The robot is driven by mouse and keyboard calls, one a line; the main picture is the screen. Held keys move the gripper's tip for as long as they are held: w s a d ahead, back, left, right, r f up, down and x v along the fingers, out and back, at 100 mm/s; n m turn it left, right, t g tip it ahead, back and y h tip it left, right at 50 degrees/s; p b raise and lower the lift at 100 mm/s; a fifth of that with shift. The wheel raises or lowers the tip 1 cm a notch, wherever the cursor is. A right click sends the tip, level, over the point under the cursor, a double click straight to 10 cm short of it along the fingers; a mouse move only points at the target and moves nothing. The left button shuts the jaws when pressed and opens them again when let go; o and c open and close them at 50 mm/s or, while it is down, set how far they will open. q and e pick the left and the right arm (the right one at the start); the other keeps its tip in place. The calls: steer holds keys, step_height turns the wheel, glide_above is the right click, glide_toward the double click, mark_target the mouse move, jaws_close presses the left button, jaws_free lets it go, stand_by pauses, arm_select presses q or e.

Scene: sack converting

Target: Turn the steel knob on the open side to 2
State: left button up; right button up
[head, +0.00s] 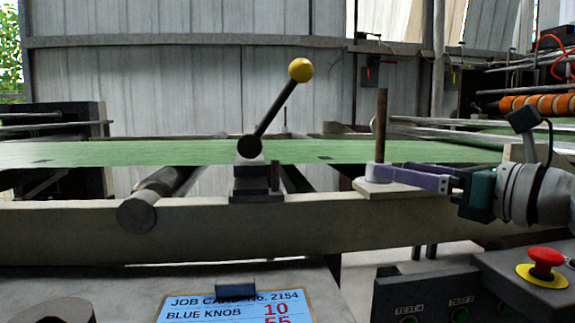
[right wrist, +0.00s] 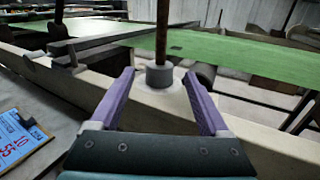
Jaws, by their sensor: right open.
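A short grey metal cylinder, which looks like the steel knob (right wrist: 159,77), sits on a pale plate at the foot of an upright brown rod (head: 382,125). I see no scale or number on it. My right gripper (head: 385,171) reaches in from the right with purple fingers, low over the plate. In the right wrist view the fingers are open, one on each side of the grey cylinder, with gaps showing. In the head view the fingers partly hide the cylinder. My left gripper is not in view.
A black lever with a yellow ball (head: 300,70) stands on the beam (head: 330,222) to the left. A green web (head: 90,152) runs behind. A blue job card (head: 190,312) lies in front. A control box with a red button (head: 546,258) stands at lower right.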

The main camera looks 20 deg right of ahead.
mark_target(380, 163)
steer(key=shift+b+x, duration=0.35)
steer(key=shift+x, duration=2.25)
